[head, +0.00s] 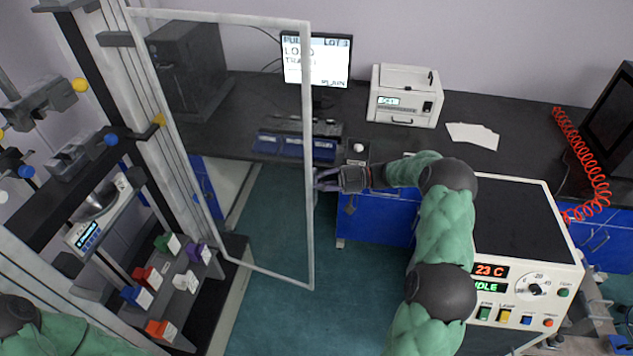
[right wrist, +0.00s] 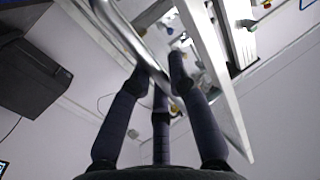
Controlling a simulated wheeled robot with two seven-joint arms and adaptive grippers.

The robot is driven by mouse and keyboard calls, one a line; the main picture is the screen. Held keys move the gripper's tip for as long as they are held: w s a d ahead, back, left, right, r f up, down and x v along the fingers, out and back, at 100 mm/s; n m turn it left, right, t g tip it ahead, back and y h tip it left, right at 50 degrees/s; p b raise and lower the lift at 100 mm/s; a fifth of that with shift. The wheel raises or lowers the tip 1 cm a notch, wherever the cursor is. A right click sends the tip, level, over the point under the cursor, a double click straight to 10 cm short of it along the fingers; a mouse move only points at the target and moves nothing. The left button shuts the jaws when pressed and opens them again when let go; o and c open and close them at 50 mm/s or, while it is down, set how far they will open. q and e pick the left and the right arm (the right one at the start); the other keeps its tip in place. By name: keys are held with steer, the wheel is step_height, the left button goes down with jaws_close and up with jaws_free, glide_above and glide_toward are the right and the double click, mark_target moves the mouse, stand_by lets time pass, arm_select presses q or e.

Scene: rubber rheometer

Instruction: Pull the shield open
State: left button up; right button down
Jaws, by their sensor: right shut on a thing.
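The shield (head: 308,110) is a clear panel in a white frame. In the head view it stands swung out from the tall machine frame (head: 165,130) at the left, with its free edge out over the floor. My right gripper (head: 320,181) is at that free edge, about halfway up. In the right wrist view its fingers (right wrist: 162,75) are shut on the shield's shiny metal handle bar (right wrist: 118,35), beside the white frame edge (right wrist: 215,85). Part of my left arm shows at the bottom left of the head view. My left gripper is out of view.
Sample blocks sit on a grey rack (head: 180,285) inside the machine. A dark bench (head: 400,140) along the wall holds a monitor (head: 316,60), a printer (head: 405,95) and blue trays (head: 295,146). A cream instrument (head: 540,290) stands at the right. Green floor (head: 265,215) is clear around the shield.

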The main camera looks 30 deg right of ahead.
steer(key=shift+w, duration=0.1)
stand_by(0.3)
steer(key=c, duration=1.2)
jaws_free()
steer(key=shift+o, duration=0.2)
steer(key=shift+w+a, duration=0.1)
steer(key=v, duration=1.2)
